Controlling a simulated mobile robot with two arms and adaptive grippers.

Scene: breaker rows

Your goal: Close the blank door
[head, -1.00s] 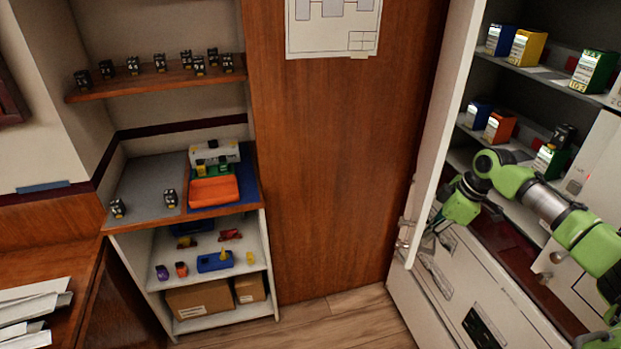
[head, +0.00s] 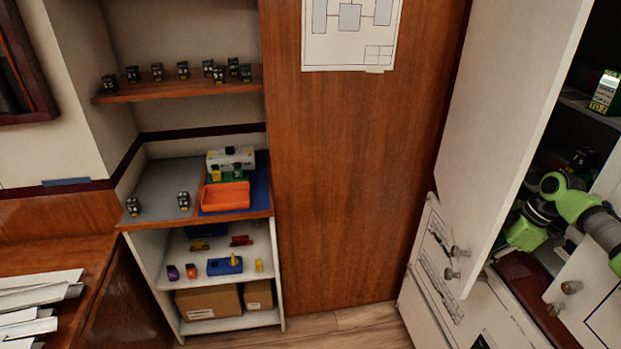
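The plain white cabinet door (head: 505,110) stands partly open at the right of the head view. Its broad face is visible, with metal knobs (head: 455,251) near its lower end. It covers much of the cabinet's interior. My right gripper (head: 525,235) is at the door's right edge, on its far side. The fingertips are hidden or too unclear to read, so I cannot tell whether they touch the door. My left gripper is not in view.
A second white door (head: 592,300) with a knob stands at the lower right, beside my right arm. A green-and-white box (head: 606,92) stands on a cabinet shelf. A shelf unit (head: 270,240) with small items stands left of a wooden panel (head: 345,180).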

